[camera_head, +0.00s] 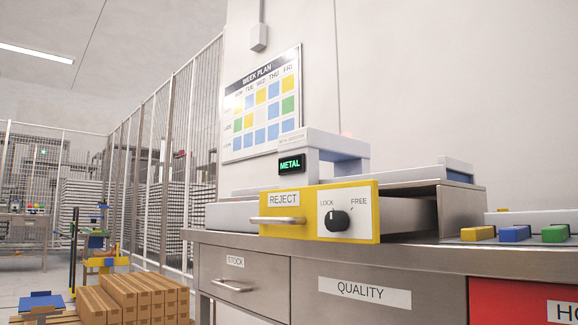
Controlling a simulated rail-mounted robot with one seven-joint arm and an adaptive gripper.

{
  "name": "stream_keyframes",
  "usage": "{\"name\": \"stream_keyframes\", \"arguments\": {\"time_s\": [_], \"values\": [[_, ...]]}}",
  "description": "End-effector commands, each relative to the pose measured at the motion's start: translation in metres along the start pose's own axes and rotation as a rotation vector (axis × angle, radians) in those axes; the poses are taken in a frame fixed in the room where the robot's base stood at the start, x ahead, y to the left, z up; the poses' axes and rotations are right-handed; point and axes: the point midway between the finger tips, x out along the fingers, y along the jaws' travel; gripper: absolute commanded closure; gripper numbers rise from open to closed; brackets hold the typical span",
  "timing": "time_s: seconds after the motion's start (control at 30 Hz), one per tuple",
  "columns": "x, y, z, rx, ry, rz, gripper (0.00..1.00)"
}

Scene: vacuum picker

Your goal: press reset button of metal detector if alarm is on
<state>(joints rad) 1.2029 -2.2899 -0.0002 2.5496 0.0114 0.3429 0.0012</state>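The metal detector (330,139) is a white arch on the steel counter, right of centre. Its dark display (291,164) shows "METAL" in green letters. I cannot make out a reset button. Below the arch, the yellow REJECT drawer front (290,231) stands forward of the counter, with a metal handle (278,219) and a black knob (337,221) between "LOCK" and "FREE" marks. The drawer's steel side shows behind the front. My gripper is not in view.
The steel counter (440,257) has a STOCK drawer (243,277), a QUALITY panel (365,292) and a red panel (522,303) below. Yellow, blue and green blocks (514,234) lie at the right. Cartons (128,298) and a mesh fence (150,150) stand left.

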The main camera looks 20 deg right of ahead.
Motion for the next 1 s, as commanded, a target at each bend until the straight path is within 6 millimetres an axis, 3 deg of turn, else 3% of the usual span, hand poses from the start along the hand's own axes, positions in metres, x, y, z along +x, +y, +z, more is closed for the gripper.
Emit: {"name": "stream_keyframes", "arguments": {"time_s": [0.17, 1.0], "values": [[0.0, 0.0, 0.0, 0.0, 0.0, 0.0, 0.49], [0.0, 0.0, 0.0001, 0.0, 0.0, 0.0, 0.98]]}}
